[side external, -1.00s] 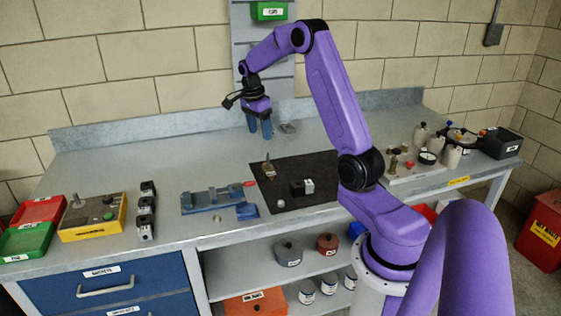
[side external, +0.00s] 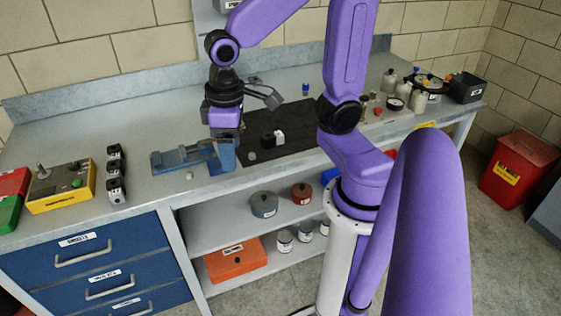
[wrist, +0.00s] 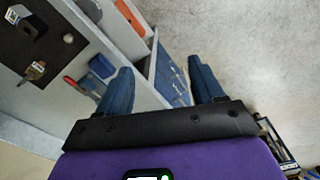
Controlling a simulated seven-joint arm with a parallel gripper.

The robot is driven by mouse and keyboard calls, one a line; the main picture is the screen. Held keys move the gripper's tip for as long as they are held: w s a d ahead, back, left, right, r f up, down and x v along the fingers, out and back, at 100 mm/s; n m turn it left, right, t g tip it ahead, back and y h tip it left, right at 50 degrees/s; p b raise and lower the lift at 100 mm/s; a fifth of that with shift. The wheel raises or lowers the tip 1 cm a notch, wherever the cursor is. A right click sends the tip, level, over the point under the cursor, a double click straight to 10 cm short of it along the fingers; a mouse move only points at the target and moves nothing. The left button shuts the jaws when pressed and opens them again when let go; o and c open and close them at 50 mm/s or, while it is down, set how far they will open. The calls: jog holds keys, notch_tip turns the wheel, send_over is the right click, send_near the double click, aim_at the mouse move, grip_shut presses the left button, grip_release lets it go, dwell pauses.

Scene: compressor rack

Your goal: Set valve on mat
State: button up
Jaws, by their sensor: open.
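The dark mat (side external: 300,130) lies flat on the bench and also shows in the wrist view (wrist: 50,48). A brass-coloured piece with a stem (wrist: 32,72), which looks like the valve, is at the mat's edge in the wrist view. In the side view it is hidden, apparently behind my gripper. My gripper (side external: 222,168) points down beside the blue vise (side external: 180,158), near the bench's front edge. Its blue fingers are spread and empty in the wrist view (wrist: 160,66), with the bench front and floor beyond.
A black-and-grey block (side external: 272,138) and a small round piece (side external: 252,155) are on the mat. Another round piece (side external: 189,175) lies before the vise. A yellow control box (side external: 60,188) stands left, bottles (side external: 418,95) right. The bench is clear behind the vise.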

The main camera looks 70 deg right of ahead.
jog(key=s+f+n, duration=0.1)
jog(key=s+n, duration=0.7)
jog(key=s, duration=0.2)
jog(key=shift+s+f+y, duration=0.15)
jog(key=shift+s+y, duration=0.15)
dwell(0.6)
